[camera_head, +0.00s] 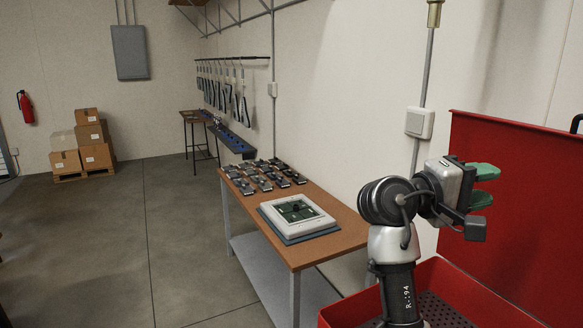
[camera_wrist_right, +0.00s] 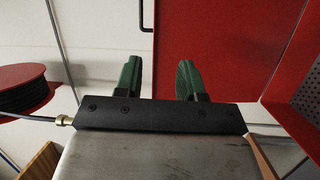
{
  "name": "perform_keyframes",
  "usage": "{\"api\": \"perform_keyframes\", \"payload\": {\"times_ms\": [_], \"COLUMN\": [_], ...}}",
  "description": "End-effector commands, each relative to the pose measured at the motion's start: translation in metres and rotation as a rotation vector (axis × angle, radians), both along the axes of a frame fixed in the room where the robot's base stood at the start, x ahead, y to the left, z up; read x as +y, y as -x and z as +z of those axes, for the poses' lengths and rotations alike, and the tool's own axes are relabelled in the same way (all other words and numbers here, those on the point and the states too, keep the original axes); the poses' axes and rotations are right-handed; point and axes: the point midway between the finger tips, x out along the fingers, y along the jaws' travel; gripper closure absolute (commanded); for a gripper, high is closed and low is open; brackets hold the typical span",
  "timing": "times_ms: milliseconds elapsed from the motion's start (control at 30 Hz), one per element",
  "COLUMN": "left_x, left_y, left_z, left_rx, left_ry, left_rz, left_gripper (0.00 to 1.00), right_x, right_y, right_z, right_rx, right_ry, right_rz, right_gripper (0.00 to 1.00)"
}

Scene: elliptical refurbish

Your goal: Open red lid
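The red lid (camera_head: 515,200) is a large flat panel standing upright at the right, behind a red tub (camera_head: 350,308) with a perforated floor. A black handle (camera_head: 576,123) shows at the lid's right edge; the right wrist view also shows the lid (camera_wrist_right: 205,40) and the handle (camera_wrist_right: 147,14). My right gripper (camera_head: 487,186) is in front of the lid, its two green fingers apart with nothing between them. In the right wrist view, the open fingers (camera_wrist_right: 160,72) point toward the lid, with the handle beyond them. My left gripper is not in view.
A wooden-topped table (camera_head: 335,250) with a white framed device (camera_head: 272,215) and several small parts stands left of my right arm. Boxes (camera_head: 97,157) are stacked at the far left. A red reel (camera_wrist_right: 50,78) shows left in the wrist view. The floor at left is clear.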

Motion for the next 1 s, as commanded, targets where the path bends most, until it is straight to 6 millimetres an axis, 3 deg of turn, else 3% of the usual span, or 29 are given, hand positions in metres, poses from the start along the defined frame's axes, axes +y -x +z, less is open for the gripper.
{"api": "perform_keyframes", "payload": {"times_ms": [167, 367, 533, 667, 800, 900, 1000], "left_x": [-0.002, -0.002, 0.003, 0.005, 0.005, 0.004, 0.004], "left_y": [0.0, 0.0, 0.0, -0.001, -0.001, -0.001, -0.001], "left_z": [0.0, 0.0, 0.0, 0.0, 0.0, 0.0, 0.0], "left_rx": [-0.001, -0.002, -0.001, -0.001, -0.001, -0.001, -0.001], "left_ry": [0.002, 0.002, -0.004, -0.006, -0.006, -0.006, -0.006], "left_rz": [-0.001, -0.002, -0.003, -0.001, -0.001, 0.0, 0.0], "left_gripper": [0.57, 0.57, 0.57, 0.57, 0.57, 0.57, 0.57], "right_x": [-0.007, -0.012, -0.014, -0.007, 0.009, 0.024, 0.039], "right_y": [-0.005, -0.005, 0.011, 0.042, 0.092, 0.132, 0.168], "right_z": [-0.045, -0.114, -0.203, -0.279, -0.348, -0.385, -0.407], "right_rx": [0.003, 0.002, 0.002, 0.003, 0.013, 0.024, 0.037], "right_ry": [-0.066, -0.189, -0.376, -0.586, -0.836, -1.015, -1.164], "right_rz": [0.073, 0.183, 0.302, 0.389, 0.441, 0.447, 0.437], "right_gripper": [0.61, 0.61, 0.61, 0.61, 0.61, 0.61, 0.61]}}
